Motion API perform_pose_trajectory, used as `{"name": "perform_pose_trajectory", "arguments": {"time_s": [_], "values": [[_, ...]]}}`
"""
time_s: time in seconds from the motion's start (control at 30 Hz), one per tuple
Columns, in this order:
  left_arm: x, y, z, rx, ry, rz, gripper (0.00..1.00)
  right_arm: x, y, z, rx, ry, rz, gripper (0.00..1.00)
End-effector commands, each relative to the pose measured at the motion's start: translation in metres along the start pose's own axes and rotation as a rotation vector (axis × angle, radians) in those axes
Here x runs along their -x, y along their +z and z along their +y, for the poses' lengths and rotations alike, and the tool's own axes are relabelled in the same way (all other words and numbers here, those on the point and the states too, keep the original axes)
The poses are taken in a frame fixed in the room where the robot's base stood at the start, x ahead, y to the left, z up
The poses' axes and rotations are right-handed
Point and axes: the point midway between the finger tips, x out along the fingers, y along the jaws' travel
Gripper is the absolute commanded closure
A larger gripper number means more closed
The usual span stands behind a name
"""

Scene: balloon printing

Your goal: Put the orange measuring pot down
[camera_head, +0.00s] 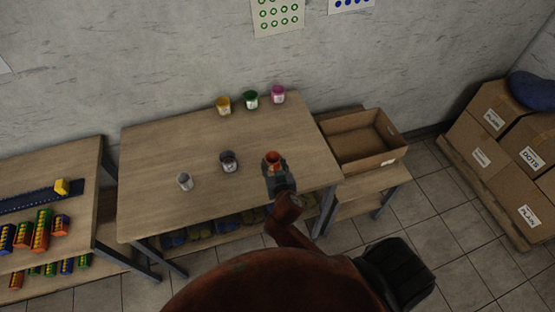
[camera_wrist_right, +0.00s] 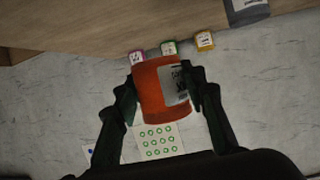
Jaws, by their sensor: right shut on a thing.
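The orange measuring pot (camera_head: 272,158) is at the right part of the wooden table (camera_head: 190,145) in the head view. My right gripper (camera_head: 274,163) is shut on it. In the right wrist view the orange pot (camera_wrist_right: 158,90) sits between the two dark fingers, with a pale label on its side. I cannot tell whether its base touches the tabletop. My left gripper is not in view.
Yellow (camera_head: 223,105), green (camera_head: 251,99) and magenta (camera_head: 278,94) pots stand along the table's back edge. An open cardboard box (camera_head: 393,162) is at the right.

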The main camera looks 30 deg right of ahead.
Motion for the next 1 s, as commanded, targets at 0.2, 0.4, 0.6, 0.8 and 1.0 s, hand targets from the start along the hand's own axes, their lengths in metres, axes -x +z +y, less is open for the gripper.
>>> {"name": "perform_pose_trajectory", "arguments": {"time_s": [0.2, 0.4, 0.6, 0.8, 1.0], "values": [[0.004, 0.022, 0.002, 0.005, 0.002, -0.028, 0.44, -0.055, 0.001, 0.021, 0.005, 0.003, 0.002, 0.87], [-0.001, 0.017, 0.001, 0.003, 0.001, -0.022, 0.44, -0.095, 0.026, 0.031, 0.004, 0.003, -0.001, 0.87], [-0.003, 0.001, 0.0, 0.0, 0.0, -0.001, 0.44, -0.112, 0.035, 0.035, 0.001, 0.001, 0.001, 0.87], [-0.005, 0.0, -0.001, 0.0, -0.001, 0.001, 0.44, -0.126, 0.053, 0.038, 0.003, 0.001, -0.002, 0.87], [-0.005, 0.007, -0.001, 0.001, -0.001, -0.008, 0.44, -0.132, 0.067, 0.037, 0.001, 0.0, 0.001, 0.87]]}}
